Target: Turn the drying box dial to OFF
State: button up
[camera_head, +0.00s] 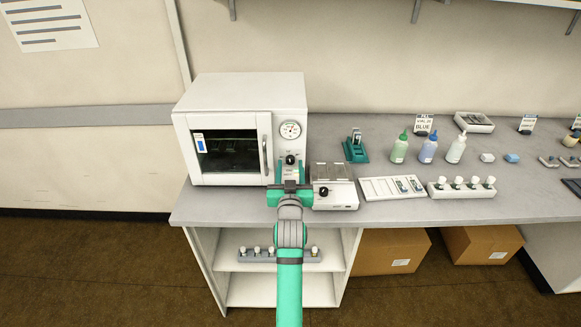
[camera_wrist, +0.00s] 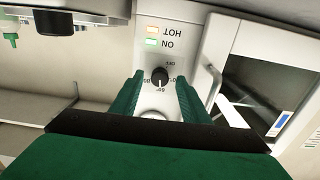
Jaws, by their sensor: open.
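The drying box (camera_head: 240,90) is a white cabinet at the left end of the bench, its dark-windowed door closed. Its dial is a small black knob (camera_head: 291,159) on the panel right of the door, below a round gauge. In the wrist view, the dial (camera_wrist: 160,76) shows upside down with small labels around it, too small to read surely. My gripper (camera_head: 290,176) is in front of the panel. In the wrist view, its green fingers (camera_wrist: 159,80) are open, one on each side of the dial, with visible gaps. I cannot tell how deep the tips reach.
HOT and ON indicators (camera_wrist: 152,36) sit on the panel. The door's vertical handle (camera_head: 265,156) is close left of my gripper. A silver-topped device with a black knob (camera_head: 334,187) stands close right. A teal stand (camera_head: 355,148) and bottles (camera_head: 399,150) are farther right.

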jog(key=shift+w, duration=0.45)
grip_shut()
jog(key=c, duration=1.1)
grip_release()
